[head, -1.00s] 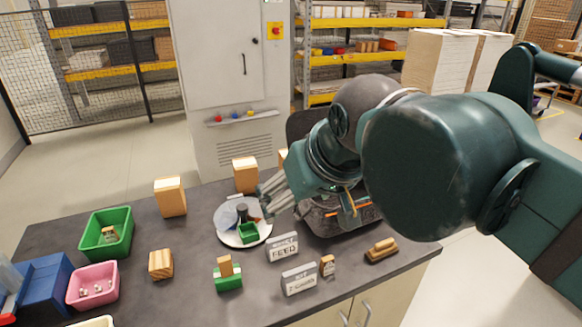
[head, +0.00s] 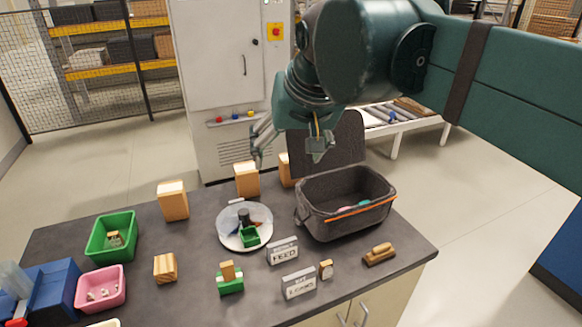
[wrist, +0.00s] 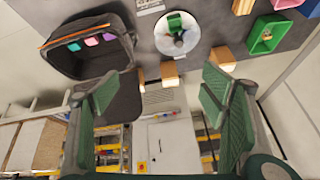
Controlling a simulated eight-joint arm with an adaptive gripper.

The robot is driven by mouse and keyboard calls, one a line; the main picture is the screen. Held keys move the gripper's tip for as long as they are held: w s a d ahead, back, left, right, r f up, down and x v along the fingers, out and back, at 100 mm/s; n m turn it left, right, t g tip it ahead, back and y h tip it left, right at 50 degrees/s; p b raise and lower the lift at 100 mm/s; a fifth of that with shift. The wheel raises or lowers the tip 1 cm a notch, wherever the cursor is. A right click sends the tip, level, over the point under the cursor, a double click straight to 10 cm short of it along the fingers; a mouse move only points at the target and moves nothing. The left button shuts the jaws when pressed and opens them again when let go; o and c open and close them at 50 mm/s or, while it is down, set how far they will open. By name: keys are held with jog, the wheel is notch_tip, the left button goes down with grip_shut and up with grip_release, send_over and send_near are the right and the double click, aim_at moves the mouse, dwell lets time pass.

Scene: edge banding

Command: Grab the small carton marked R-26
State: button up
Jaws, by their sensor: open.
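In the wrist view the middle carton (wrist: 169,74) and the right carton (wrist: 141,80) show between and beyond the fingers. My gripper (head: 288,148) is open and empty, above the table's back edge, higher than these cartons and apart from them. It also shows in the wrist view (wrist: 158,98).
A dark open bin (head: 345,205) with its lid raised stands at right. A round white plate (head: 226,243) holds a small green box. Two signs (head: 283,250) (head: 298,284), a brush (head: 379,254), a green bin (head: 91,247) and a pink bin (head: 74,300) stand around. A grey cabinet (head: 205,55) rises behind.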

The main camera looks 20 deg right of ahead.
jog(key=w+d+r+m+g+p, duration=0.1)
jog(key=w+r+m+p, duration=0.15)
jog(key=w, duration=0.25)
jog(key=w+d+r+m+p, duration=0.1)
jog(key=w+d+r+p, duration=0.15)
jog(key=w, duration=0.25)
jog(key=w+d+m+g+p, duration=0.1)
jog(key=w+d+m+p, duration=0.25)
jog(key=w, duration=0.55)
jog(key=w+d+f+m+g+p, duration=0.1)
jog(key=w+d+m+p, duration=0.2)
jog(key=w, duration=0.5)
jog(key=w+d+m+g+p, duration=0.1)
jog(key=w+d+p, duration=0.3)
jog(key=w, duration=0.5)
jog(key=w+d+f+m+g+p, duration=0.1)
jog(key=w+d+f+m+p, duration=0.25)
jog(key=w+f, duration=0.2)
jog(key=w+d+f+m+g+p, duration=0.1)
jog(key=w+d+f+m+p, duration=0.1)
jog(key=w+d+f+p, duration=0.25)
jog(key=f, duration=1.2)
jog(key=w+a+f, duration=0.1)
jog(key=f, duration=0.5)
jog(key=shift+a+f, duration=0.1)
jog(key=shift+f, duration=0.4)
jog(key=shift+f, duration=0.1)
jog(key=shift+f, duration=1.15)
jog(key=shift+f, duration=0.1)
